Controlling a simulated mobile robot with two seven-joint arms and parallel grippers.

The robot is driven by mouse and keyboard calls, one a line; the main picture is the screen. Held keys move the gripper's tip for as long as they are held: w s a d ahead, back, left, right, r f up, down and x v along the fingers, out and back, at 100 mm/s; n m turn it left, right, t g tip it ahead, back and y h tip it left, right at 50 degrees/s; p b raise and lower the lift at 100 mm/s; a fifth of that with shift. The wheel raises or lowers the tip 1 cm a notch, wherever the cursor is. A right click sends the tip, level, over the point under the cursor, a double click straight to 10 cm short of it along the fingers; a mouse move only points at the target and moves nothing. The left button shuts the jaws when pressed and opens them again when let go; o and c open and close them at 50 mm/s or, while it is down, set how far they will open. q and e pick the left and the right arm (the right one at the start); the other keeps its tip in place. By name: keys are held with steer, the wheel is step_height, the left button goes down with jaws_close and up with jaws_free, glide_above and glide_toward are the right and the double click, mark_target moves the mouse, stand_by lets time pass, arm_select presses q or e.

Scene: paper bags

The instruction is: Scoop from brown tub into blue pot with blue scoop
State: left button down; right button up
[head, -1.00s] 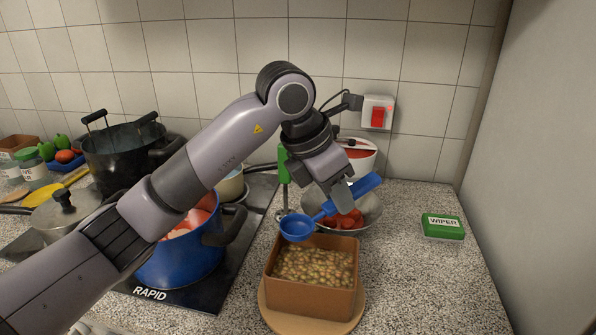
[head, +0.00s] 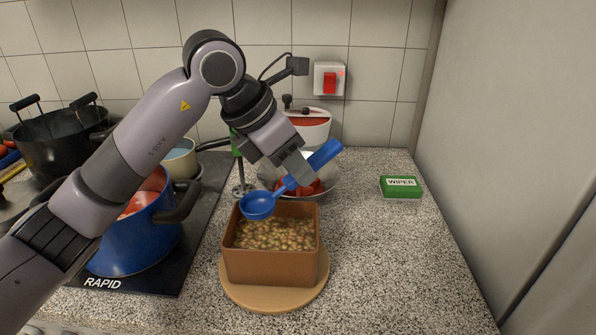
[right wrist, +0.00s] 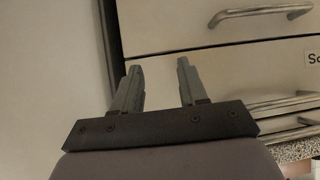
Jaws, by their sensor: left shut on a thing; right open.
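The brown tub (head: 270,267) stands on a round wooden board and holds a mix of green-brown pieces like beans or lentils. My left gripper (head: 298,176) is shut on the blue scoop (head: 258,205) by its handle. The scoop's bowl hangs above the tub's back left corner, apart from the contents as far as I can tell. The blue pot (head: 135,240) is to the left on the hob, partly hidden by my left arm, with something red inside. In the right wrist view my right gripper (right wrist: 158,82) is open and empty in front of drawers.
A metal bowl (head: 332,186) with red pieces sits behind the tub. A white pot (head: 308,125) and a small cream pot (head: 180,160) stand at the back. A green wiper box (head: 401,187) lies right. The counter right of the tub is clear.

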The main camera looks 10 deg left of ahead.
arm_select(q)
steer(key=shift+s+a+f+t+h+b, duration=0.2)
steer(key=shift+f+b, duration=0.15)
steer(key=shift+b, duration=0.5)
steer(key=shift+s+a+f+t+h+b, duration=0.1)
steer(key=shift+a+f+t+h+b, duration=0.2)
steer(key=shift+b, duration=0.5)
steer(key=f+b, duration=0.2)
steer(key=f, duration=0.1)
steer(key=f+b, duration=0.3)
steer(key=shift+w+d+f, duration=0.1)
steer(key=shift+d+f, duration=0.1)
steer(key=shift+f+b, duration=0.3)
steer(key=shift+f, duration=0.1)
steer(key=shift+r, duration=0.2)
